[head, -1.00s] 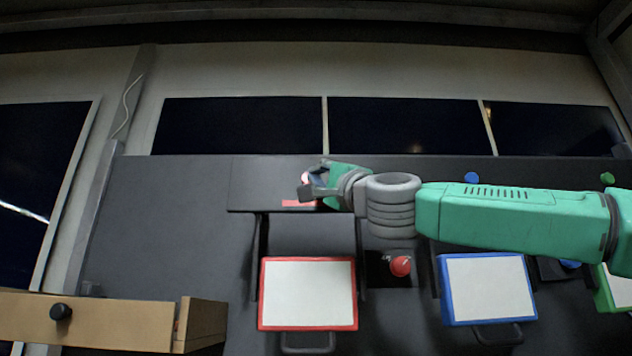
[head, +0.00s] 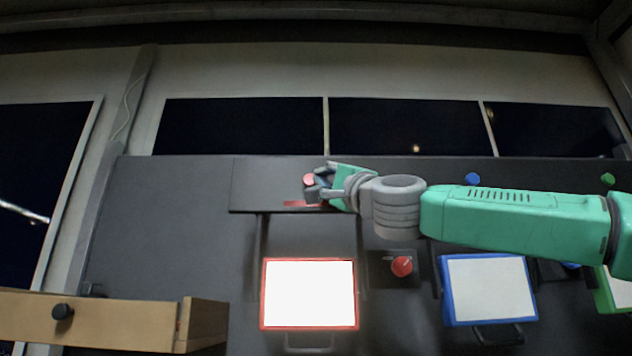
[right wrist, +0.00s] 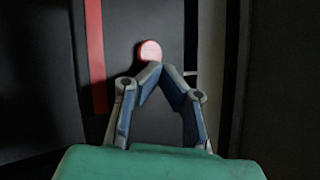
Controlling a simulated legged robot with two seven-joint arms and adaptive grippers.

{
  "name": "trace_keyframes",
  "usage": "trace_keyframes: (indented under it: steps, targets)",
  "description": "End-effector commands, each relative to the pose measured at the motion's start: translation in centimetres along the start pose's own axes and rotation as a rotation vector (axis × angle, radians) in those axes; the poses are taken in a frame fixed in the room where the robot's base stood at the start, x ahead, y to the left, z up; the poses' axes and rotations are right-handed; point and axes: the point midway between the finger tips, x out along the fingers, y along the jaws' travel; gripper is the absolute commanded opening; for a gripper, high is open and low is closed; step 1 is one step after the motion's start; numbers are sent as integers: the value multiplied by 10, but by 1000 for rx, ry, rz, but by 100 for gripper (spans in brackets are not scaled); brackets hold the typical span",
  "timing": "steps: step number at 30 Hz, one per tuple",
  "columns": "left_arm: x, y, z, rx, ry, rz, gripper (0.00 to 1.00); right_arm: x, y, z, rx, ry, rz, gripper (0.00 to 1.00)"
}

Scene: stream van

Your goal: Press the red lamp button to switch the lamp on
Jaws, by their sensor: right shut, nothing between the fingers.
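The red button (head: 309,180) sits on the dark panel at the back of the desk, and it also shows in the right wrist view (right wrist: 149,51). My right gripper (head: 316,190) is shut and empty, its fingertips right at the button. In the right wrist view my right gripper (right wrist: 160,68) has its tips together at the button's lower edge; I cannot tell whether they touch. The red-framed lamp (head: 308,294) glows bright white. My left gripper is not in view.
A red knob (head: 402,266) stands right of the red lamp. A blue-framed lamp (head: 489,288) is unlit. A blue button (head: 472,179) and a green button (head: 607,180) lie farther right. A wooden drawer (head: 100,322) juts in at lower left.

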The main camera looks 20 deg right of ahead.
Motion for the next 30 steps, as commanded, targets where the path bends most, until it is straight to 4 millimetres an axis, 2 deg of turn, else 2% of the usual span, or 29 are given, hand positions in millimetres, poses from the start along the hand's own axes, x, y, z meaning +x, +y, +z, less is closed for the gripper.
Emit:
trace_keyframes:
  steps: [19,30]
  targets:
    - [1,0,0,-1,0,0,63,-1,-3,22,0,-4,1,0]
    - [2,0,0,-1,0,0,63,-1,-4,25,0,-3,0,0]
